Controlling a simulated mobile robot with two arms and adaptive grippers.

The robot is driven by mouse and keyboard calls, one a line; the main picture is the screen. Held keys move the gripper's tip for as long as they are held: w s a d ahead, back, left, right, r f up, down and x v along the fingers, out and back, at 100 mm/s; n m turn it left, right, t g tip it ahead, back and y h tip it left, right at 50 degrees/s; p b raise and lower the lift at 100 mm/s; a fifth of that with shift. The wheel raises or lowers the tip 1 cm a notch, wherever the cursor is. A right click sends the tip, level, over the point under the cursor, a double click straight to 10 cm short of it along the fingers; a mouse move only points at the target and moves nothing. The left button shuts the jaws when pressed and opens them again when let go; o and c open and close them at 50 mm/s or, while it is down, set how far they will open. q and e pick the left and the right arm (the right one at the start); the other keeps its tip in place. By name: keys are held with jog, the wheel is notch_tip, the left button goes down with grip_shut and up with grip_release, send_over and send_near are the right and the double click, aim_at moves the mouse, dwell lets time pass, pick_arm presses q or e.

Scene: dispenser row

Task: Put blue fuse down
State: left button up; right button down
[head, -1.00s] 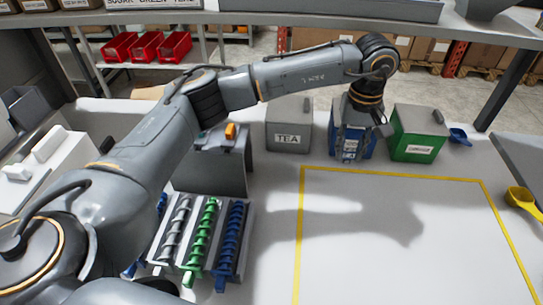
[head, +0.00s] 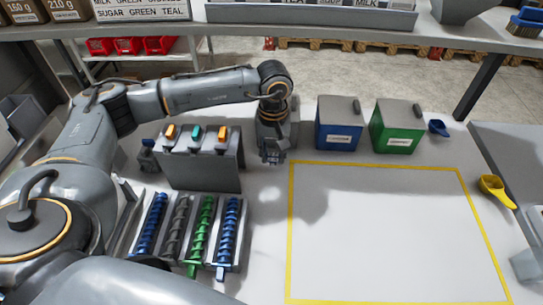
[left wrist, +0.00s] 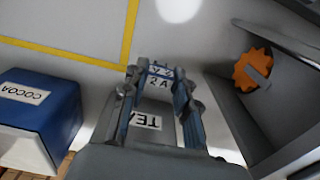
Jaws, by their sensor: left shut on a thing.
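My left gripper (head: 272,152) hangs fingers-down above the grey-white worktop, in front of the grey tea canister and just outside the yellow outline's far left corner. In the left wrist view my left gripper (left wrist: 158,95) is shut on the blue fuse (left wrist: 160,77), a small blue piece with a pale label reading "2 A". The fingers hide most of its body. I cannot tell how far it is above the worktop. My right gripper is not in view.
The blue cocoa canister (head: 339,124) and green canister (head: 397,126) stand to the right. A grey stand (head: 200,165) with coloured tabs is close on the left, behind several coloured augers (head: 202,228). The yellow-outlined area (head: 375,225) is clear. A yellow scoop (head: 494,190) lies right.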

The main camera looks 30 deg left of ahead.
aim_at(271, 155)
pick_arm(q)
jog(key=shift+s+f+p, duration=0.1)
jog(key=shift+f+p, duration=0.2)
jog(key=shift+f, duration=0.4)
jog(key=shift+a+f+p, duration=0.25)
jog(key=shift+f+p, duration=0.2)
jog(key=shift+f, duration=0.25)
jog(key=shift+f, duration=0.1)
jog(key=o, duration=0.8)
jog(key=shift+c, duration=0.2)
